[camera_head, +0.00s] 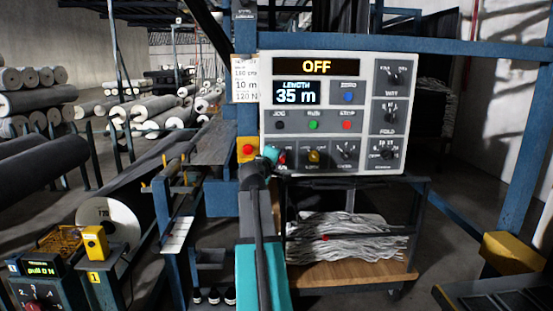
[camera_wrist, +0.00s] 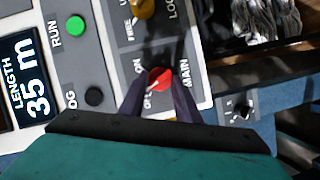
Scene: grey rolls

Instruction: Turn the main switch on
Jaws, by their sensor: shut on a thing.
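The main switch (camera_wrist: 160,76) is a red knob with a pale pointer line, on the grey panel beside the word MAIN. The line slants toward the partly covered lower label in the wrist view; ON is printed above that label. My gripper (camera_wrist: 159,88) has one dark finger on each side of the knob and is shut on it. In the head view my gripper (camera_head: 271,154) is at the panel's lower left corner and hides most of the switch. The panel's top display (camera_head: 316,67) reads OFF.
The control panel (camera_head: 354,128) also bears a LENGTH display reading 35 m, JOG, RUN and STOP buttons, a blue ZERO button and several dials. A red stop button on a yellow box (camera_head: 247,150) sits close left of my gripper. A shelf (camera_head: 350,275) with grey bundles stands below.

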